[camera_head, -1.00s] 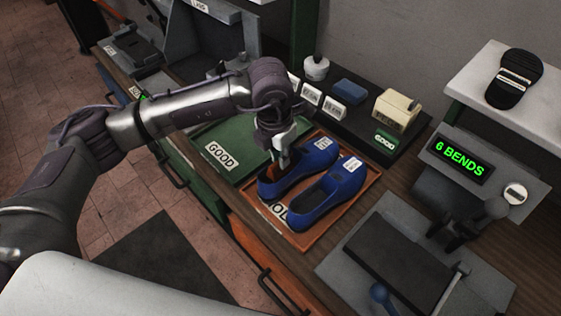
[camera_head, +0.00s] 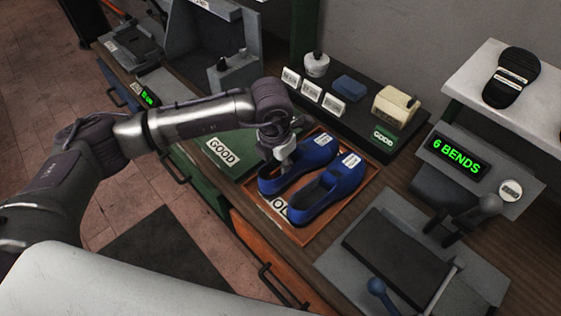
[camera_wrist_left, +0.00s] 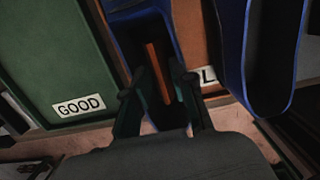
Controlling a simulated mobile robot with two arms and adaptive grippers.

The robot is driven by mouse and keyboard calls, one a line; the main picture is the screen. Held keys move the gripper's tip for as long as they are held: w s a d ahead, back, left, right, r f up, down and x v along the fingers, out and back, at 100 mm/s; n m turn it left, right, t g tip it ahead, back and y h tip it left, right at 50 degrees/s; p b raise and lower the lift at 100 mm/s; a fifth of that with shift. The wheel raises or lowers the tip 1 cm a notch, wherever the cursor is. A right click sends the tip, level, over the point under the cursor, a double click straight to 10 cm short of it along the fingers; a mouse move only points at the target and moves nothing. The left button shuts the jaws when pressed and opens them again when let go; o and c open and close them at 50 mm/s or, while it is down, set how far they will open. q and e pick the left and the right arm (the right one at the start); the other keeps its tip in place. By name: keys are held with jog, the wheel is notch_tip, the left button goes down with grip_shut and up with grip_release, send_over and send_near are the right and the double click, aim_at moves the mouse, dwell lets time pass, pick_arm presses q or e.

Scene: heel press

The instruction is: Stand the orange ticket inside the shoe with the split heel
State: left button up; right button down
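Two blue shoes lie side by side in the orange tray (camera_head: 300,241): the left shoe (camera_head: 270,186) and the right shoe (camera_head: 335,190). Each has a white label at the toe end. My left gripper (camera_wrist_left: 160,78) points down into the left shoe's opening. The orange ticket (camera_wrist_left: 157,68) shows as a narrow upright strip inside that shoe, between the fingers, with a gap on each side. The fingers look apart. The ticket is hidden in the head view. I cannot make out a heel split on either shoe. My right gripper is not in view.
The green GOOD tray (camera_head: 203,136) adjoins on the left. Behind stands a dark shelf with small white signs, a blue block (camera_head: 350,87) and a cream stamp box (camera_head: 394,105). On the right are a "6 BENDS" display (camera_head: 457,154) and a grey press (camera_head: 400,255).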

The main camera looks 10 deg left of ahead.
aim_at(277, 169)
pick_arm(q)
notch_tip(277, 169, up, 12)
jog(key=s+b, duration=0.1)
jog(key=b, duration=0.2)
jog(key=shift+s+a+b, duration=0.15)
jog(key=shift+a+b, duration=0.2)
jog(key=shift+b, duration=0.05)
